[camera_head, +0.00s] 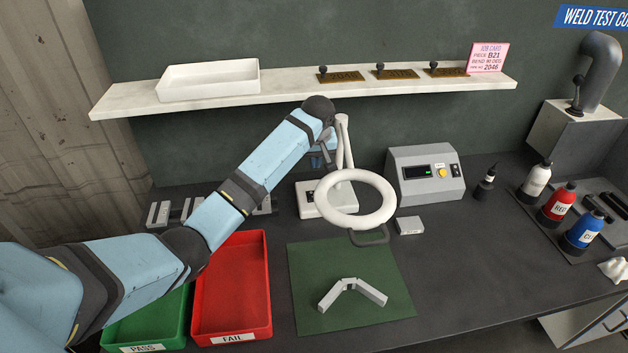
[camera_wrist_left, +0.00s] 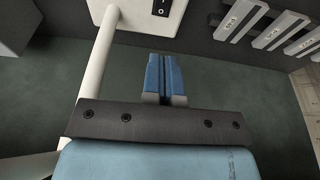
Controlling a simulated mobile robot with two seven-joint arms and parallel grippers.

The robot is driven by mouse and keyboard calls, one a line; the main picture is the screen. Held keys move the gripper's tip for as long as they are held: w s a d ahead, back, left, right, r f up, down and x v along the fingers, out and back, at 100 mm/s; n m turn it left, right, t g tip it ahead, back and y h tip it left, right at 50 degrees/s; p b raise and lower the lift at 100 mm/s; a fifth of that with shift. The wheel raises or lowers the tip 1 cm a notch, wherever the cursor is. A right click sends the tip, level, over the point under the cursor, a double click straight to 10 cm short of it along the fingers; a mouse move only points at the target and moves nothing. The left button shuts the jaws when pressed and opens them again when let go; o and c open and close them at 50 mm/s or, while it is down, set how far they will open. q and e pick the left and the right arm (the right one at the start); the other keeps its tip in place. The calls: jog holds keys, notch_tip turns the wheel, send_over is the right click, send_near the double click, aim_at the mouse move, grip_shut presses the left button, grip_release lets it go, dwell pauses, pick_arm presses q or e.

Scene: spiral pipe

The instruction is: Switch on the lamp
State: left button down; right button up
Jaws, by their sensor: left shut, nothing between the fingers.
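The lamp is a white ring head (camera_head: 355,220) on a white post, standing on a white base (camera_head: 309,208) on the dark bench. In the left wrist view its post (camera_wrist_left: 96,85) and base (camera_wrist_left: 134,14) show, with a black rocker switch (camera_wrist_left: 160,8) on the base at the top edge. My left gripper (camera_head: 318,165) is behind the ring, beside the post and above the base, partly hidden by my wrist. Its blue fingers (camera_wrist_left: 163,60) are shut and empty, pointing toward the base, apart from the switch in the picture. My right gripper is out of view.
A shelf (camera_head: 290,98) with a white tray (camera_head: 208,80) runs above my arm. A grey meter box (camera_head: 425,176) stands right of the lamp. Red (camera_head: 262,290) and green (camera_head: 180,335) bins and a green mat (camera_head: 300,275) with an angled metal piece (camera_head: 349,289) lie in front.

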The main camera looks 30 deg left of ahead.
aim_at(313, 197)
pick_arm(q)
jog(key=x, duration=0.8)
jog(key=s+x, duration=0.1)
jog(key=x, duration=0.3)
jog(key=shift+d+f+p, duration=0.1)
jog(key=shift+d+p, duration=0.1)
jog(key=shift+p, duration=0.15)
jog(key=shift+f, duration=0.7)
jog(key=shift+s+d+f+p, duration=0.1)
jog(key=shift+s+d+p, duration=0.05)
jog(key=shift+p, duration=0.6)
jog(key=shift+f+b, duration=0.15)
jog(key=shift+b, duration=0.15)
jog(key=shift+w+a+r, duration=0.4)
jog(key=shift+w+a, duration=0.05)
jog(key=shift+w, duration=0.2)
